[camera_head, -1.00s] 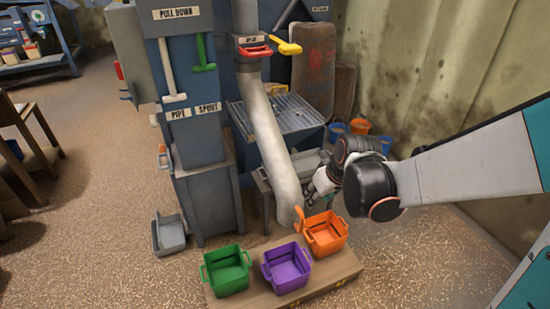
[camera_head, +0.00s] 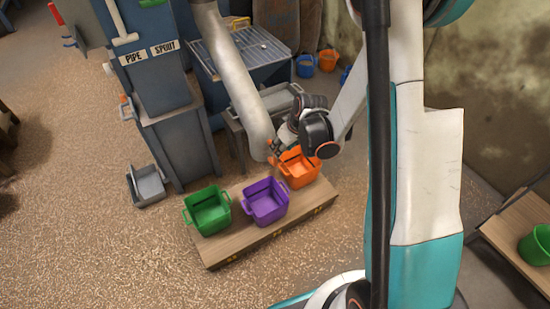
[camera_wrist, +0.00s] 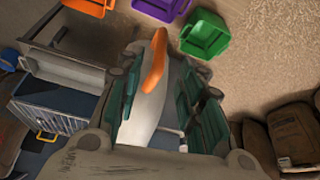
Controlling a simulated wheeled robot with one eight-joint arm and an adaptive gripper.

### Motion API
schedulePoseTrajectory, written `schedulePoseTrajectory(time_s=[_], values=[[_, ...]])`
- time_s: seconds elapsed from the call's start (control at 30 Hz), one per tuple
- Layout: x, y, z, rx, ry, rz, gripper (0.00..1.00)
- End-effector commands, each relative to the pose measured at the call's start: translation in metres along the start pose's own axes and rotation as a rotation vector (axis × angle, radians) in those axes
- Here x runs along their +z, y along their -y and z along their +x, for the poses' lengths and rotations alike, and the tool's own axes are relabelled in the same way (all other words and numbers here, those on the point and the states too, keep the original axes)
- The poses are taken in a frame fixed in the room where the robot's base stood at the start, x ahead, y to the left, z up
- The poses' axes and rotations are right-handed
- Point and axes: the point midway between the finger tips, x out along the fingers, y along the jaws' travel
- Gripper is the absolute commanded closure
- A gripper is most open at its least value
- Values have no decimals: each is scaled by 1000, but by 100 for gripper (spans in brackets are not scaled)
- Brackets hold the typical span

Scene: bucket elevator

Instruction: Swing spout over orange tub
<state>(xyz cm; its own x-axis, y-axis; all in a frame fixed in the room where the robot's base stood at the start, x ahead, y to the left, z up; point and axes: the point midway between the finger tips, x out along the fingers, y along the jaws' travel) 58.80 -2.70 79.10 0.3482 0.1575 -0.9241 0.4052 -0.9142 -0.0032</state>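The long grey spout (camera_head: 235,85) slants down from the machine, its lower end just left of the orange tub (camera_head: 298,172) in the head view. An orange handle (camera_wrist: 155,62) at its lower end shows between my finger pads in the wrist view. My gripper (camera_head: 276,143) is beside the spout's lower end, above the orange tub. In the wrist view my gripper (camera_wrist: 158,95) is open, its teal pads apart either side of the pale spout and handle; I cannot tell whether a pad touches. The orange tub also shows in the wrist view (camera_wrist: 88,6).
A purple tub (camera_head: 265,203) and a green tub (camera_head: 208,212) stand left of the orange one on a low wooden platform (camera_head: 235,247). A grey bin (camera_head: 147,187) is on the floor at left. My arm covers the right side of the head view.

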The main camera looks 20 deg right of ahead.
Motion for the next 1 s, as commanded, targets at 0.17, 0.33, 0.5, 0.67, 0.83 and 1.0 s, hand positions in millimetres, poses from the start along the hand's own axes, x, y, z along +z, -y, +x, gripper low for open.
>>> schedulePoseTrajectory(time_s=[0.17,0.33,0.5,0.67,0.83,1.0], values=[[1,0,41,0,0,-2,65],[1,0,70,0,0,-1,65],[0,0,88,0,0,0,65],[0,0,94,0,0,0,65],[0,0,95,0,0,0,65],[0,0,94,0,0,0,81]])
